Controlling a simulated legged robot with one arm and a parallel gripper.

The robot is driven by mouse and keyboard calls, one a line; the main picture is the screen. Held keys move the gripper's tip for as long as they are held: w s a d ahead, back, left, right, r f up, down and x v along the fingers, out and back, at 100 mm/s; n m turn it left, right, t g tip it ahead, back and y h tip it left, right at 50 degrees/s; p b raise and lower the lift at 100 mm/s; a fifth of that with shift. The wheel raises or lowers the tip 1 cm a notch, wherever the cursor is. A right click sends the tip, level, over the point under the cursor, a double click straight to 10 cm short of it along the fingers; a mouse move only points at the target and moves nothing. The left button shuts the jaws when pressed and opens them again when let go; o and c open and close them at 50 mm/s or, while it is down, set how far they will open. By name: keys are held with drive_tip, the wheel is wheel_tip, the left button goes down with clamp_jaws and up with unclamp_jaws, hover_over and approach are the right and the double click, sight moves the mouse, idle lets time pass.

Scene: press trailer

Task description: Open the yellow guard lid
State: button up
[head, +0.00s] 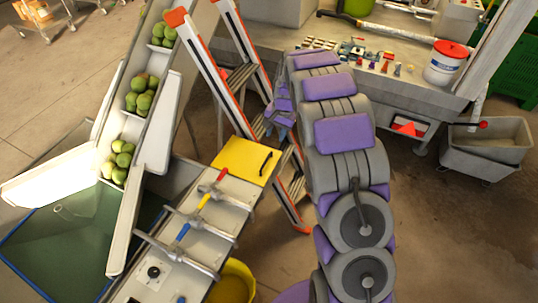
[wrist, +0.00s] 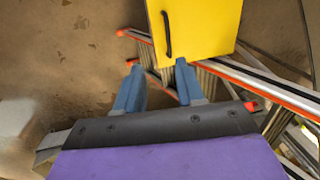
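The yellow guard lid (head: 238,157) lies flat, apparently shut, at the far end of a grey control panel. Its black bar handle (head: 265,163) is near its right edge. In the wrist view the lid (wrist: 212,28) fills the top middle, with the handle (wrist: 167,35) upright near its left edge. My gripper (wrist: 157,66) is open, its two blue fingers apart with nothing between them. The fingertips appear just below the handle in that picture, not around it. In the head view my gripper (head: 276,124) is beyond the lid, partly hidden by my purple arm.
The panel (head: 205,210) carries metal bars, levers and a black knob. An orange-edged stepladder (head: 225,65) stands close behind the lid and gripper. A chute with green fruit (head: 140,95) is at left. A workbench with a white bucket (head: 446,65) is at right. A yellow bucket (head: 235,283) is below.

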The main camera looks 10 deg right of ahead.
wheel_tip(320, 180, down, 2)
drive_tip(key=w, duration=0.3)
drive_tip(key=b, duration=0.2)
approach(266, 160)
drive_tip(key=shift+m, duration=0.3)
drive_tip(key=f, duration=0.5)
drive_tip(key=a+f, duration=0.1)
drive_tip(key=f, duration=0.2)
drive_tip(key=shift+w+a, duration=0.1)
drive_tip(key=shift+w, duration=0.15)
drive_tip(key=shift+r, duration=0.1)
clamp_jaws()
